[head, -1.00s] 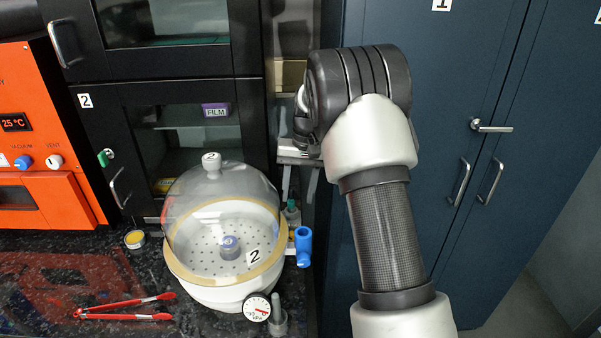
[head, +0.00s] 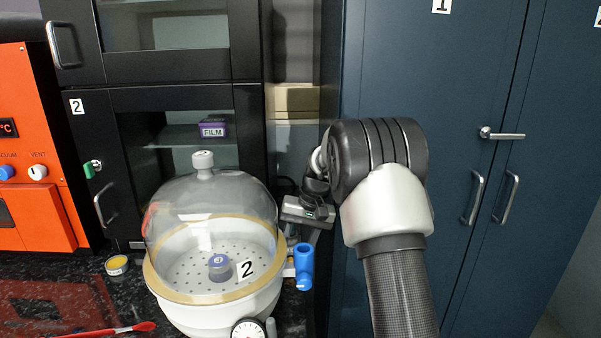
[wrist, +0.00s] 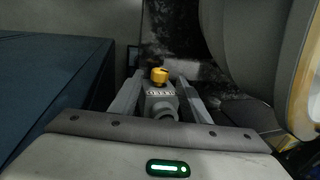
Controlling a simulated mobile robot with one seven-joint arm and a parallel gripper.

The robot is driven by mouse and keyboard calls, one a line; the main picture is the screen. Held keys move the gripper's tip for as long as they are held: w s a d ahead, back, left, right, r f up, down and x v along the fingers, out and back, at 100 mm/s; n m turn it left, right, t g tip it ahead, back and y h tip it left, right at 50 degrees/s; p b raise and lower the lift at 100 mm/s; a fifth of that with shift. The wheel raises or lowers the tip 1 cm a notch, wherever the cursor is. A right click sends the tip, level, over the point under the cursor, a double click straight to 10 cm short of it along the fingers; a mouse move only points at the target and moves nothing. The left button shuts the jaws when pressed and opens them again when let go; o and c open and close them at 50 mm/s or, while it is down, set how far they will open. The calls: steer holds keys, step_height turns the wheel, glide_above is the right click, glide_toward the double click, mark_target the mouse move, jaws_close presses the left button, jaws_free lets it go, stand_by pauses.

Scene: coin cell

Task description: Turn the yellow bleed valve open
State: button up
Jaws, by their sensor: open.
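The yellow bleed valve knob (wrist: 159,75) shows in the wrist view on top of a small grey block (wrist: 160,94) with a white label. My gripper (wrist: 161,82) is open, with one finger on each side of the knob and block in the picture. I see clear gaps and no contact; the depth between fingertips and knob is hard to judge. In the head view my gripper (head: 312,232) points down just right of the glass dome. I cannot make out the yellow knob there.
The desiccator's clear dome (head: 205,215) and white bowl (head: 185,310) stand just left of my gripper. A blue stopcock (head: 303,266) sticks out at its right side. A dark blue cabinet (head: 420,90) rises close on the right. A gauge (head: 248,330) sits in front.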

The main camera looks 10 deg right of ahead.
mark_target(291, 260)
steer(key=shift+x, duration=1.15)
steer(key=shift+a+f, duration=0.2)
steer(key=shift+a, duration=0.05)
steer(key=h, duration=0.3)
steer(key=shift+w+a+g+b, duration=0.1)
steer(key=shift+a+g+b, duration=0.15)
steer(key=shift+g+b, duration=0.1)
step_height(291, 260, up, 19)
steer(key=p, duration=0.5)
steer(key=s+d+r+t+p, duration=0.1)
steer(key=s+r+p, duration=0.4)
steer(key=s+r, duration=0.3)
step_height(291, 260, up, 3)
steer(key=shift+s+r+t, duration=0.15)
steer(key=shift+s+t, duration=0.05)
steer(key=shift+t, duration=0.15)
